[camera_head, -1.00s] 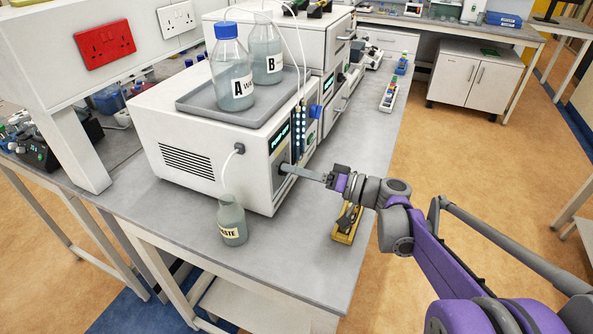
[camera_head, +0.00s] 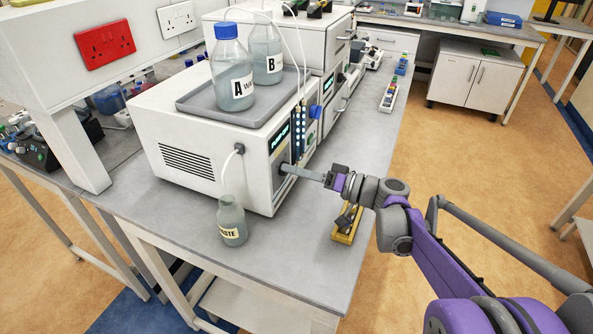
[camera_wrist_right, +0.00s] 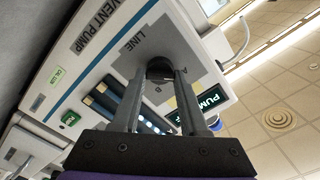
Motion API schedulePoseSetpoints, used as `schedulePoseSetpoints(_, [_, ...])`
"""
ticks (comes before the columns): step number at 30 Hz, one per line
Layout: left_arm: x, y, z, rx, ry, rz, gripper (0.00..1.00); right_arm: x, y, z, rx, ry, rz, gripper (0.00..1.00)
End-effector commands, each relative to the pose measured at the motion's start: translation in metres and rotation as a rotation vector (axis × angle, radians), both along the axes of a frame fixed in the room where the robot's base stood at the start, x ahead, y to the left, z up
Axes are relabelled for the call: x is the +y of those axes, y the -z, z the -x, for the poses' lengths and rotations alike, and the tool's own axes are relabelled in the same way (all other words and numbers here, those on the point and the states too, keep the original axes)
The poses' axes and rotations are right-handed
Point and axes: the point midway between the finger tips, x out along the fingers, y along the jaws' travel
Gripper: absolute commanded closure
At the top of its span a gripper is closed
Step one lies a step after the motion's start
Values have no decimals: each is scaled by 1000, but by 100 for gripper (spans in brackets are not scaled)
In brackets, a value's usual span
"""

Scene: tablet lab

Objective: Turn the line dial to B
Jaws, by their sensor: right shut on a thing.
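The line dial (camera_wrist_right: 158,70) is a small dark round knob on a grey panel marked LINE on the front of the white pump unit (camera_head: 195,150). Letters A and B are printed beside the dial. My right gripper (camera_wrist_right: 160,76) is shut on the dial, one finger on each side, in the right wrist view. In the head view my right gripper (camera_head: 290,169) reaches the pump's front face from the right, and its fingers hide the dial. The dial's pointer is too dark and covered to read. My left gripper is not in view.
Bottles A (camera_head: 232,80) and B (camera_head: 266,55) stand in a grey tray (camera_head: 205,108) on the pump. A waste bottle (camera_head: 231,222) stands on the bench before it. A yellow holder (camera_head: 345,236) sits below my right wrist. The bench front (camera_head: 290,265) is clear.

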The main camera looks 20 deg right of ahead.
Motion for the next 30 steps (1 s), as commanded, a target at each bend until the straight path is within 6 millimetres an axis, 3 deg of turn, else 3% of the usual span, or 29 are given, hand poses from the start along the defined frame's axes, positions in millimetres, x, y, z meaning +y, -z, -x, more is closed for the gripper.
schedulePoseSetpoints(11, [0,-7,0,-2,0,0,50,0,0,0,121,0,-136,100])
schedulePoseSetpoints(30, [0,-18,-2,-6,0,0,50,-1,2,-1,521,0,-584,100])
